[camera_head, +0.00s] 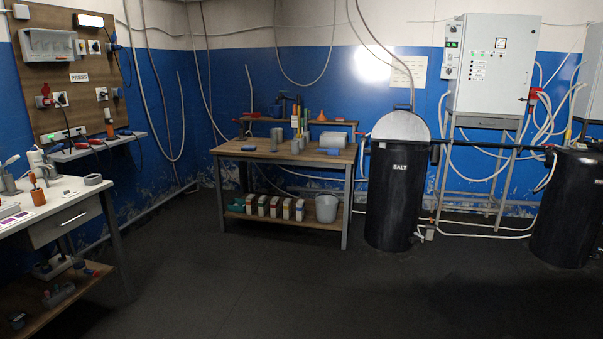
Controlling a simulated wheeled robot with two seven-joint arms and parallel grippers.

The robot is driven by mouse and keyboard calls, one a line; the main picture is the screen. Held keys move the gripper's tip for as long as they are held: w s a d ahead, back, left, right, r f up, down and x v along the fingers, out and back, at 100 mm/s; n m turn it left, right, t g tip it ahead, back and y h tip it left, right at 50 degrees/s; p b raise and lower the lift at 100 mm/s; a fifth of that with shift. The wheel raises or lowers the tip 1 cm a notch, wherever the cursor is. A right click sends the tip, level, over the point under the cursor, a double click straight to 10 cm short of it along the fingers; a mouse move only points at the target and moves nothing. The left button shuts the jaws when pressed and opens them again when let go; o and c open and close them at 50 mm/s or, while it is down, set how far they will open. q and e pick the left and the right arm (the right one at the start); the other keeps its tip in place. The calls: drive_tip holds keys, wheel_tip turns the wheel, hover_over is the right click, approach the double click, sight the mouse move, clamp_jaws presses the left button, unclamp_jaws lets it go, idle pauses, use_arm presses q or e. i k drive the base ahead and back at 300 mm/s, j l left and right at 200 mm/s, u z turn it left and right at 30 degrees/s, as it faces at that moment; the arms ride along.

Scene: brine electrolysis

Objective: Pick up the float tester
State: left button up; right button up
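Neither of my grippers shows in the head view. I cannot tell for certain which thing is the float tester. An orange-handled tool (38,193) stands upright on the white-topped bench (75,190) at the left edge. A similar small orange-and-dark item (110,129) stands at the wall shelf below the brown panel. Several slim yellow and green upright items (300,120) stand on the wooden workbench (255,154) at the back. All of these are too small to make out in detail.
A black barrel marked SALT (395,200) stands right of the workbench, and another black barrel (568,212) at the right edge. A grey bucket (326,208) sits on the workbench's lower shelf. The dark floor (290,290) is clear in the middle.

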sight(294, 118)
drive_tip(key=i, duration=4.55)
drive_tip(key=i+u, duration=0.15)
drive_tip(key=i, duration=0.45)
drive_tip(key=i+l+u, duration=0.15)
drive_tip(key=i, duration=0.45)
drive_tip(key=i+l+u, duration=0.1)
drive_tip(key=i, duration=0.45)
drive_tip(key=i+l, duration=0.05)
